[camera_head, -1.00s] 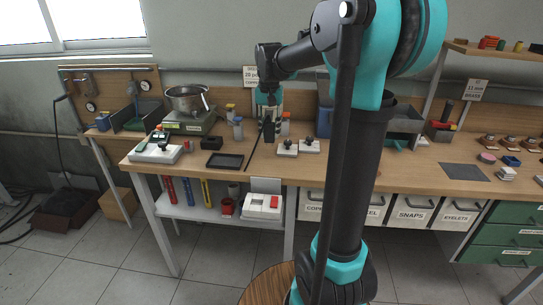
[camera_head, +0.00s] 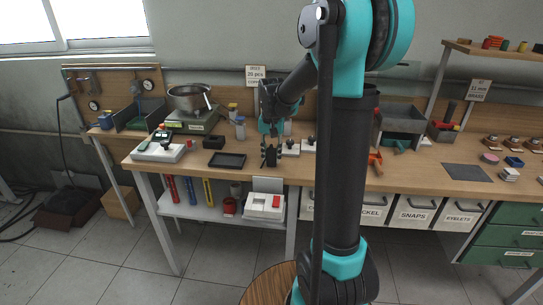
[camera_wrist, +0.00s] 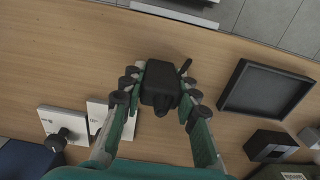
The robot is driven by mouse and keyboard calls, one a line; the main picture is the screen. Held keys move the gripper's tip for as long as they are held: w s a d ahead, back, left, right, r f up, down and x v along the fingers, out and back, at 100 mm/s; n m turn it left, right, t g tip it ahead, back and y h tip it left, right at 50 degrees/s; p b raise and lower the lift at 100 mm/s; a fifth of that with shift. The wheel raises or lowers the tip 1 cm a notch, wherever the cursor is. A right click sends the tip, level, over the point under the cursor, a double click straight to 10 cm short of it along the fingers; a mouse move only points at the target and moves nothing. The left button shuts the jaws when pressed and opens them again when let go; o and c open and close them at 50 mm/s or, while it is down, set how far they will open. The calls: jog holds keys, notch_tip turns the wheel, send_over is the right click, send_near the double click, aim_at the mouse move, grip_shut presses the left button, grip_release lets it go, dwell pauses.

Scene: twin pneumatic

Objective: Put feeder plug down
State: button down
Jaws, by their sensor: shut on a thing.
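The feeder plug (camera_wrist: 160,88) is a small black block with a short stub at one side and a rounded end. My gripper (camera_wrist: 160,97) is shut on it, with a finger on each side. In the head view the plug (camera_head: 271,156) is below my gripper (camera_head: 271,144), over the front part of the bench, right of a shallow black tray (camera_head: 228,161). The tray also shows right of the plug in the wrist view (camera_wrist: 265,88). I cannot tell whether the plug touches the bench top.
White plates with black knobs (camera_head: 291,148) stand close to the right of my gripper. A black box (camera_head: 214,142) is behind the tray. The bench's front edge (camera_head: 250,178) is near. Bare wood surrounds the plug in the wrist view (camera_wrist: 100,60).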

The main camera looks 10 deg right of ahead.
aim_at(271, 149)
jog(key=c, duration=1.1)
grip_release()
jog(key=shift+f, duration=0.1)
jog(key=shift+c, duration=0.2)
notch_tip(271, 149, up, 12)
jog(key=shift+r, duration=0.15)
